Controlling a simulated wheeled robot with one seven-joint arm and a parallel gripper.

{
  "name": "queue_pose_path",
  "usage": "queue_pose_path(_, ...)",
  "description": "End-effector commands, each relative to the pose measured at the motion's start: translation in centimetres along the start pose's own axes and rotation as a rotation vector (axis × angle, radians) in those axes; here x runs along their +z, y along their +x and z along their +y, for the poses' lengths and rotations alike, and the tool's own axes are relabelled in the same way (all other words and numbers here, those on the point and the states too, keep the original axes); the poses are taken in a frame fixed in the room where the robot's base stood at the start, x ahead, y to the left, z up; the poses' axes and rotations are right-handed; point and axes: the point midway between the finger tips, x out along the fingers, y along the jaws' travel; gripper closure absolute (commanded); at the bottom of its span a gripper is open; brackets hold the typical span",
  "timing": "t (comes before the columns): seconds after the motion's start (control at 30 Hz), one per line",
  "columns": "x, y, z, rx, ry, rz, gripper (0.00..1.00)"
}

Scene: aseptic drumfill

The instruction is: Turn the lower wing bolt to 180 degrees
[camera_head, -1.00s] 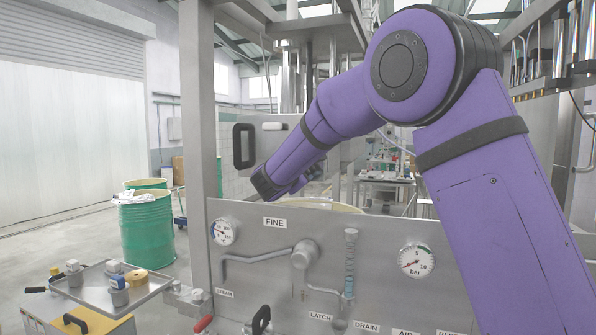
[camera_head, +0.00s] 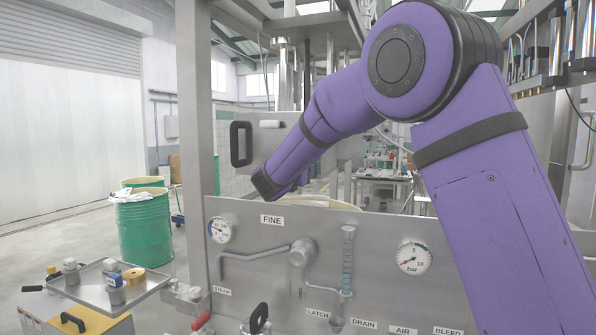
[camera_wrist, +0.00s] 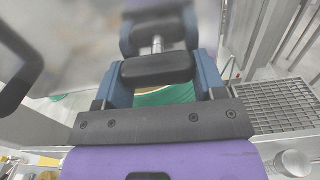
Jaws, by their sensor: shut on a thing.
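In the wrist view my gripper (camera_wrist: 160,68) has its two blue fingers on either side of a dark, rounded bar, and is shut on it. The bar looks like the wing of the lower wing bolt (camera_wrist: 157,73). A short silver shaft shows just beyond it, leading to another dark rounded part. The bar lies roughly across the gap between the fingers. Its turn angle cannot be read from this view. In the head view my arm reaches behind the steel panel, and the fingers and the bolt are hidden.
A black handle (camera_head: 241,144) is on the cabinet door; a similar dark handle shows at the wrist view's left. The steel panel (camera_head: 385,230) with gauges and pipes stands in front. A metal grating (camera_wrist: 285,105) lies at the right. A green drum (camera_head: 144,232) and a tray (camera_head: 80,290) stand left.

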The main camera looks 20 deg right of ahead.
Motion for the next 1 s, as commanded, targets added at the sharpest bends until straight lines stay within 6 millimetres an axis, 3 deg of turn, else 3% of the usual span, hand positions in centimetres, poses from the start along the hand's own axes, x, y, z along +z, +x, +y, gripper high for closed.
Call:
queue_pose_path(0.67, -0.26, -0.06, -0.06, 0.000, -0.071, 0.004, 0.60)
queue_pose_path(0.7, -0.26, -0.06, -0.06, 0.000, -0.071, 0.004, 0.34)
queue_pose_path(0.8, -0.22, -0.05, -0.07, 0.000, -0.070, 0.003, 0.11)
queue_pose_path(1.0, -0.11, -0.02, -0.08, 0.000, -0.069, 0.002, 0.11)
